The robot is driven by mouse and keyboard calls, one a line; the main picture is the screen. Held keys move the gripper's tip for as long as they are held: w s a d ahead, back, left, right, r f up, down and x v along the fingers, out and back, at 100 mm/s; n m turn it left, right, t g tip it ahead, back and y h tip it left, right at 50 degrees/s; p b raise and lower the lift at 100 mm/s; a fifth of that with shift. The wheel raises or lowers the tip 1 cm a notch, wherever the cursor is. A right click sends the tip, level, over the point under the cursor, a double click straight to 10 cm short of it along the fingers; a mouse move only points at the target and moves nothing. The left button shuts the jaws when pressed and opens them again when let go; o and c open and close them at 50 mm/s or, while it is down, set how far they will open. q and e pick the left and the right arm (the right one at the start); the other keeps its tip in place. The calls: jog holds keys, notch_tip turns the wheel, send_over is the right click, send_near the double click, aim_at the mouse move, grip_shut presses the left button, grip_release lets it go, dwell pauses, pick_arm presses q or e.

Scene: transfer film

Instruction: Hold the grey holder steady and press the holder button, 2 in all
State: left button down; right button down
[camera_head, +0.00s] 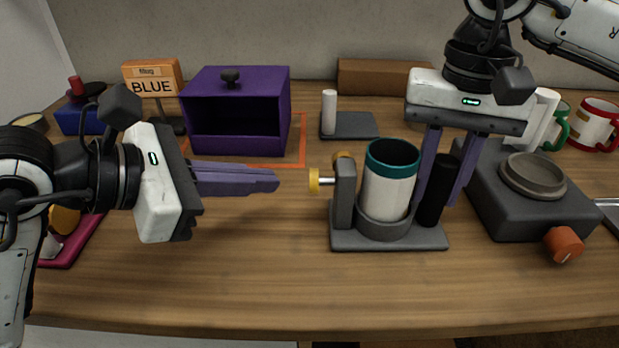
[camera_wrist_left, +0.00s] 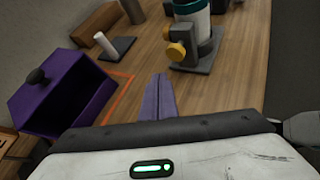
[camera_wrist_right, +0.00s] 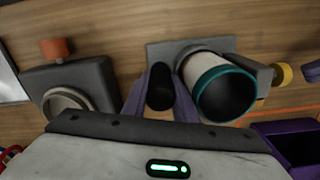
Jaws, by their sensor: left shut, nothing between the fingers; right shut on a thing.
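The grey holder (camera_head: 348,240) stands upright on the table, with a white cylinder with a teal rim (camera_head: 388,186) in its cup. Its yellow button (camera_head: 314,181) sticks out to the left on a pale stem; it also shows in the left wrist view (camera_wrist_left: 176,54). My left gripper (camera_head: 277,183) is shut and empty, its fingertips pointing at the button with a small gap between. My right gripper (camera_head: 437,200) comes from above and is shut on the holder's black upright handle (camera_head: 433,196); the handle also shows between the fingers in the right wrist view (camera_wrist_right: 160,92).
A purple open box (camera_head: 236,146) stands behind my left gripper. A grey block with an orange knob (camera_head: 510,211) is right of the holder. A grey plate with a white peg (camera_head: 350,125) is behind it. The front of the table is clear.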

pick_arm(q)
jog(key=shift+s+d, duration=0.1)
jog(key=shift+d, duration=1.05)
jog(key=shift+d, duration=0.15)
dwell(1.1)
jog(key=shift+d, duration=0.25)
jog(key=shift+s+d, duration=0.2)
jog(key=shift+d, duration=0.85)
dwell(1.0)
jog(key=shift+a, duration=0.1)
jog(key=shift+w+a, duration=0.15)
jog(key=shift+a, duration=1.25)
jog(key=shift+w+a, duration=0.15)
jog(key=shift+a, duration=1.1)
jog(key=shift+w+a, duration=0.1)
jog(key=shift+a, duration=1.15)
